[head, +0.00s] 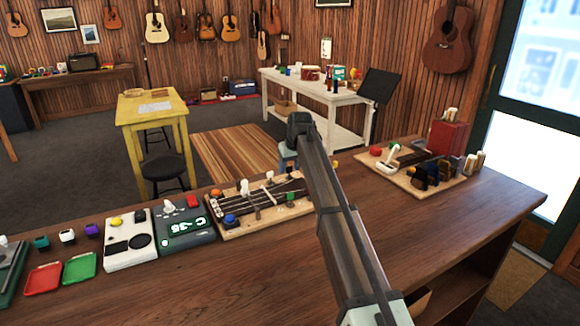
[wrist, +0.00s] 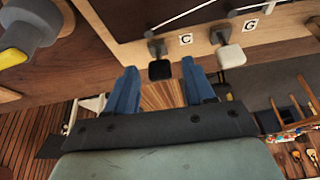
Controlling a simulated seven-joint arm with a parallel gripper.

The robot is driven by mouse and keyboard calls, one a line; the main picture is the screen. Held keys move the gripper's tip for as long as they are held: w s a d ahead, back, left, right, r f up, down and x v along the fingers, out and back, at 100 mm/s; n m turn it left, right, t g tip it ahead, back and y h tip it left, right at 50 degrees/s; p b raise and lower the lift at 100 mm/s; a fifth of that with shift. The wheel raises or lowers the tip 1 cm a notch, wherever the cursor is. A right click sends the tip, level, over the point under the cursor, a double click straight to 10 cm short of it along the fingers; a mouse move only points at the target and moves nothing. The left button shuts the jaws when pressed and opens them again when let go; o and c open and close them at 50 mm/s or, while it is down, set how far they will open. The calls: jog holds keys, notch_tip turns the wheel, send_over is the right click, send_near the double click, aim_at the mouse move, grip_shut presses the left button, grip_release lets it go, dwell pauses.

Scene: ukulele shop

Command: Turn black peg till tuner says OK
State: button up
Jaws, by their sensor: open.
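In the wrist view, the black peg (wrist: 160,69) sticks out from the wooden board's edge beside a "C" label. My gripper (wrist: 158,75) is open, with one blue finger on each side of this peg and gaps between. How deep the peg sits between them is hard to tell. A white peg (wrist: 231,55) by a "G" label is just right of the fingers. In the head view, the tuner (head: 187,232) has a lit screen that reads "C" and what looks like "-35". The stringed board (head: 232,234) is right of it; my arm covers its right end.
A white box with a dial (head: 130,241), a red tray (head: 43,278) and a green tray (head: 80,267) are left of the tuner. Another board with several small items (head: 400,181) is on the right. The counter's front middle is clear.

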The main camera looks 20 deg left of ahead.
jog(key=shift+c, duration=0.2)
grip_shut()
dwell(0.3)
jog(key=n, duration=0.2)
jog(key=n+g+y, duration=0.1)
jog(key=n, duration=0.2)
jog(key=shift+w+d+g, duration=0.1)
jog(key=shift+w+g, duration=0.1)
jog(key=shift+g, duration=0.1)
jog(key=shift+n+g+y, duration=0.4)
jog(key=shift+n+g, duration=0.2)
jog(key=shift+n, duration=1.3)
